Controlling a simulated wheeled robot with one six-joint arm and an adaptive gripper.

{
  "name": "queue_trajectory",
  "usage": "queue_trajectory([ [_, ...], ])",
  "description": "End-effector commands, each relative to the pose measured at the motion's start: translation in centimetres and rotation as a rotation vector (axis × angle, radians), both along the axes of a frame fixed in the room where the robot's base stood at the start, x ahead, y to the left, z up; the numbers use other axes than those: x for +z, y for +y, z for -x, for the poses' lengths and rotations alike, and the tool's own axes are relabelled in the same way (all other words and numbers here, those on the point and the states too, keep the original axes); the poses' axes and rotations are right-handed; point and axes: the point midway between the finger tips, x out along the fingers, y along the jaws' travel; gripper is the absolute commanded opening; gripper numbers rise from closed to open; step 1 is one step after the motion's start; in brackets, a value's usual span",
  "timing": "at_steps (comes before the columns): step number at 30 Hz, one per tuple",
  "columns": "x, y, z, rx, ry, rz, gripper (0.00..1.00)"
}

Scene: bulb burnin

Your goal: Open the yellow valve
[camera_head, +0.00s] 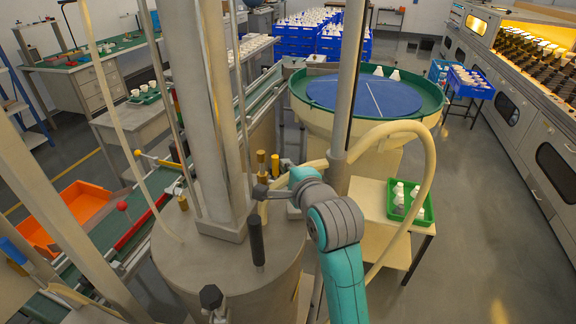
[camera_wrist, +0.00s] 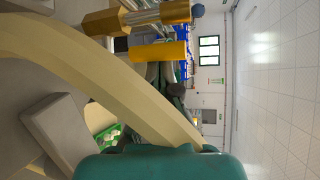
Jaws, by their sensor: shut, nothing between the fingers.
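A yellow cylinder (camera_head: 275,164), likely the yellow valve's handle, stands on top of the grey drum beside a brass-coloured post (camera_head: 261,161). In the wrist view a yellow cylinder (camera_wrist: 158,51) lies sideways across the upper middle, next to a brass hexagonal fitting (camera_wrist: 102,22). My gripper (camera_head: 284,166) is at the end of my teal arm, close to the yellow cylinder. It is shut and empty; its fingertips are mostly hidden behind my wrist. I cannot tell whether it touches the cylinder.
A cream hose (camera_head: 428,185) arches around my arm and crosses the wrist view (camera_wrist: 95,70). A grey column (camera_head: 212,110) and thin posts rise from the drum. A black handle (camera_head: 257,242) stands in front. A green tray (camera_head: 423,208) with white bulbs sits at right.

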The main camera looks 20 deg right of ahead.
Motion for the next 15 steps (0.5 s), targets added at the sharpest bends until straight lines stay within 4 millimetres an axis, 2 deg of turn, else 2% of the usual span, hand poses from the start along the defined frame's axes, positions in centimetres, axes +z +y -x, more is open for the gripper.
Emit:
queue_trajectory([
  [8, 0.1, 0.1, 0.3, 0.002, 0.000, -0.001, 0.00],
  [15, 0.7, -0.1, 3.3, 0.002, -0.001, -0.001, 0.00],
])
